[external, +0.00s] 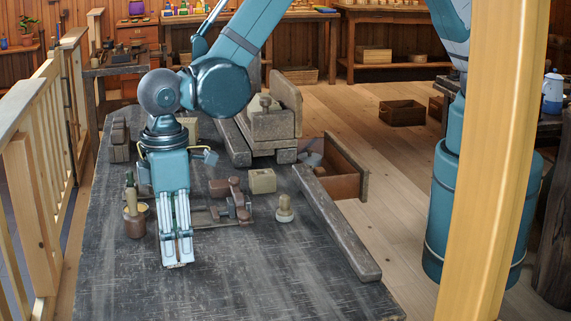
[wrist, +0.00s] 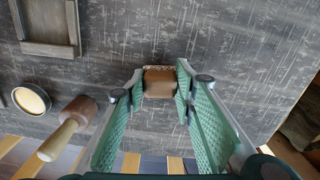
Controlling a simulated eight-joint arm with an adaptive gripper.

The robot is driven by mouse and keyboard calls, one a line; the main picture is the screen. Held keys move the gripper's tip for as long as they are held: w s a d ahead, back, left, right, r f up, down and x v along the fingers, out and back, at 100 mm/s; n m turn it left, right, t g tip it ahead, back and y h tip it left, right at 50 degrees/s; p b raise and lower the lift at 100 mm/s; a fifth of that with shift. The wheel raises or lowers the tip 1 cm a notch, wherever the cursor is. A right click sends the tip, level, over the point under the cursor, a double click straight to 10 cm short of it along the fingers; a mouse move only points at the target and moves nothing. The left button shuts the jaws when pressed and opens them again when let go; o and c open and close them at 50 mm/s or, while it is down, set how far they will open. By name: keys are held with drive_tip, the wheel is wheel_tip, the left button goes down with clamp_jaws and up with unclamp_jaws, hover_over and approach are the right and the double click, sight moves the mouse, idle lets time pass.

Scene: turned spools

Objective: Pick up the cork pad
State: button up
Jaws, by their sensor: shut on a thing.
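The cork pad (wrist: 159,83) shows in the wrist view as a small brown block with a speckled edge, between my fingertips. My gripper (wrist: 160,88) is shut on it, one finger against each side. In the external view my gripper (external: 178,250) points straight down at the front left of the dark worktable (external: 230,285), its tips at or just above the surface. The pad is mostly hidden by the fingers there, and I cannot tell whether it is clear of the table.
A wooden mallet (external: 135,220) stands left of my gripper, beside a round cream-topped thing (wrist: 31,100). A wooden tray (wrist: 48,25) lies nearby. A beige block (external: 262,181), a small turned piece (external: 285,208) and a long beam (external: 337,225) are to the right. The front table is clear.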

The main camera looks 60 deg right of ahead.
drive_tip(key=shift+r+p, duration=0.4)
drive_tip(key=shift+r, duration=4.6)
